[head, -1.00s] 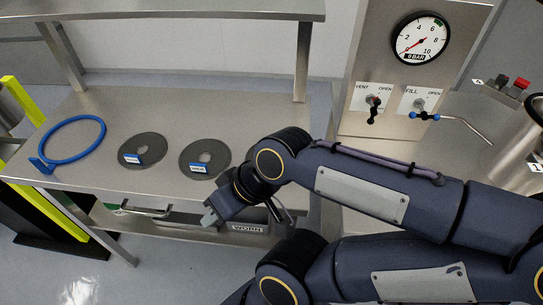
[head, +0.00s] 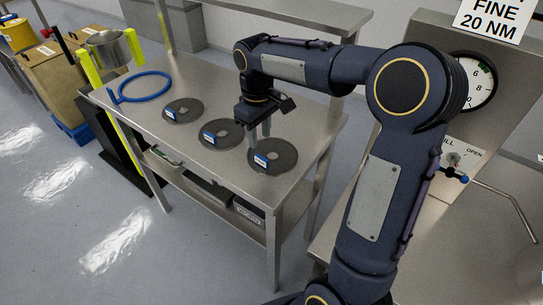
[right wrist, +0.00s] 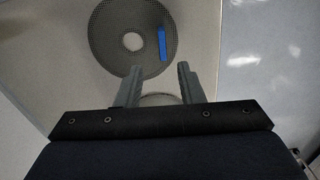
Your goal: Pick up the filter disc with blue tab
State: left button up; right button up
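Three dark grey filter discs with centre holes lie flat on the steel bench: a left one (head: 178,105), a middle one (head: 232,138) and a right one (head: 283,155). Each has a tab with blue on it; the lettering is too small to read. My right gripper (head: 260,136) points down between the middle and right discs, near the bench top. In the right wrist view the gripper (right wrist: 159,69) is open with nothing between its fingertips. A meshed disc (right wrist: 105,38) with a blue tab (right wrist: 162,43) lies beyond the fingertips. My left gripper is not in view.
A blue ring (head: 146,75) lies at the bench's far left. An upper shelf (head: 300,17) runs above the back of the bench (head: 215,168). A panel with a pressure gauge (head: 481,80) and valve handle (head: 453,173) stands at the right.

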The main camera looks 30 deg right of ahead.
aim_at(261, 154)
jog(key=f, duration=0.7)
jog(key=shift+s, duration=0.4)
grip_shut()
